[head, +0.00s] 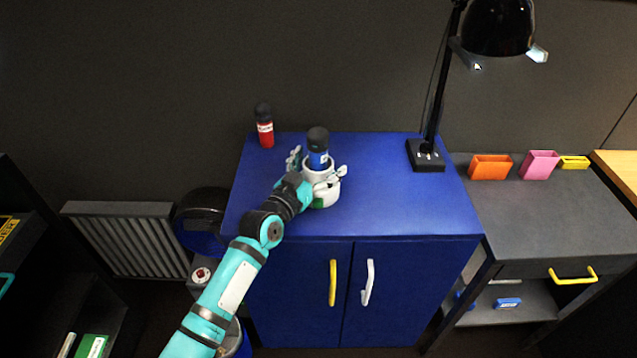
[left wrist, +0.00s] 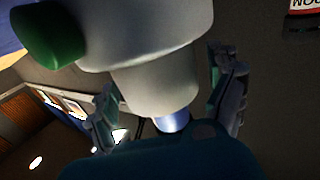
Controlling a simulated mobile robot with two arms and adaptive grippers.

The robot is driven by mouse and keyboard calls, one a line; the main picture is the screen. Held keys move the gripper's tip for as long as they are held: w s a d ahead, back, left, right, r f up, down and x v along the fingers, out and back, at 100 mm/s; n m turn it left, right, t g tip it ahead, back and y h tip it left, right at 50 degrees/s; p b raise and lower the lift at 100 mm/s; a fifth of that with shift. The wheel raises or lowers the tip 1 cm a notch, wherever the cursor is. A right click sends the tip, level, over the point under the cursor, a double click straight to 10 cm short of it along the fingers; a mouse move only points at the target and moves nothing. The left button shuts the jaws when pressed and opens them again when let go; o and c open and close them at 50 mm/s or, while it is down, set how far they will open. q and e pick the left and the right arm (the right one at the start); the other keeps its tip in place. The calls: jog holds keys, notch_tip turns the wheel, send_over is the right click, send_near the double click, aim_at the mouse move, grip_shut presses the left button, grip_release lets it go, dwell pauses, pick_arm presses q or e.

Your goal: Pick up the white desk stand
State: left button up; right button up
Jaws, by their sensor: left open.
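The white desk stand (head: 328,196) stands upright on the blue cabinet top. It has a wide lower part, a narrower upper cup and a green patch low on its front. A blue bottle with a black cap (head: 318,138) sits in the cup. My left gripper (head: 318,166) is open, with one finger on each side of the cup. In the left wrist view the stand (left wrist: 145,45) fills the upper middle, seen upside down between the spread fingers (left wrist: 166,100). Whether a finger touches it I cannot tell. My right gripper is not in view.
A red bottle with a black cap (head: 265,128) stands at the back left of the blue cabinet top (head: 390,210). A black desk lamp (head: 427,158) stands at the back right. The top right of the stand is clear. A grey desk (head: 560,215) adjoins on the right.

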aim_at(313, 157)
pick_arm(q)
jog(key=c, duration=1.1)
jog(key=shift+r, duration=0.15)
jog(key=shift+r, duration=1.85)
jog(key=s, duration=1)
jog(key=s+r, duration=0.1)
jog(key=s, duration=0.5)
jog(key=shift+r+b, duration=0.1)
jog(key=shift+b, duration=0.2)
jog(key=shift+w, duration=0.1)
